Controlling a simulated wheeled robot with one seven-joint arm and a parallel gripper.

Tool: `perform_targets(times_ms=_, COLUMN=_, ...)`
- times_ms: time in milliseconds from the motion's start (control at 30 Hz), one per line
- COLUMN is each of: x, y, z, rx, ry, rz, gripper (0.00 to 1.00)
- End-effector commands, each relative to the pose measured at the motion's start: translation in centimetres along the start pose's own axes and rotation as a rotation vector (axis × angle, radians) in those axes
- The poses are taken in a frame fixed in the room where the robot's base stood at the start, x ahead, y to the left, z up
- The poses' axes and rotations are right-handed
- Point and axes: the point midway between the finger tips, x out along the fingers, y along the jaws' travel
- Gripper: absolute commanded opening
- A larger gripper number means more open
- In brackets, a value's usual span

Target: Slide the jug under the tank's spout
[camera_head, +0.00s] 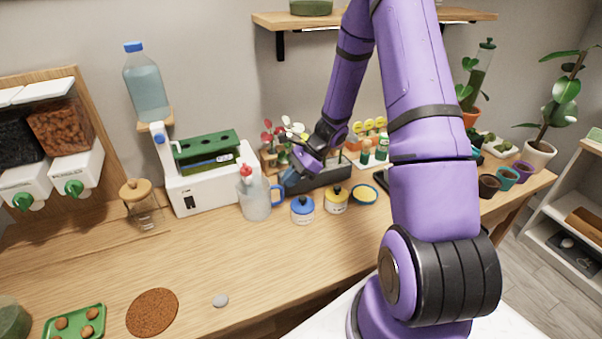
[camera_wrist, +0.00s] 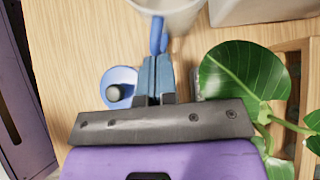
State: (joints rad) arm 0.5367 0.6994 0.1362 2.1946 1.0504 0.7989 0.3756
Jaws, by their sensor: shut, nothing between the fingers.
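The jug (camera_head: 256,207) is a pale, translucent vessel with a blue handle (camera_head: 278,196) on its right side. It stands upright on the table at the right end of a white tank-like unit (camera_head: 212,192) with a green top. A red-topped, tap-like part (camera_head: 246,171) shows just above the jug; I cannot tell for sure whether this is the spout. My gripper (camera_head: 287,179) is shut and empty, low beside the handle. In the wrist view, the jug (camera_wrist: 172,8) is at the top, and its handle (camera_wrist: 157,35) is right at my fingertips (camera_wrist: 158,58); contact is unclear.
A blue-lidded pot (camera_head: 302,209) and a yellow-lidded pot (camera_head: 336,199) stand close in front of my gripper. A dark planter tray (camera_head: 322,180) and leafy plants (camera_wrist: 240,72) crowd the other side. The table front is mostly clear, with a cork mat (camera_head: 152,312) and stone (camera_head: 220,300).

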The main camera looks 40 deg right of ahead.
Motion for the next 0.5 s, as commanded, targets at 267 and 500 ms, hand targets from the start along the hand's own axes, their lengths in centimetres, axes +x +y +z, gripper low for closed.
perform_targets(times_ms=267, x=0.53, y=0.00, z=0.57, rx=-0.001, ry=0.000, rz=0.001, gripper=0.00)
perform_targets(times_ms=500, x=0.69, y=0.01, z=0.74, rx=-0.002, ry=0.000, rz=0.001, gripper=0.00)
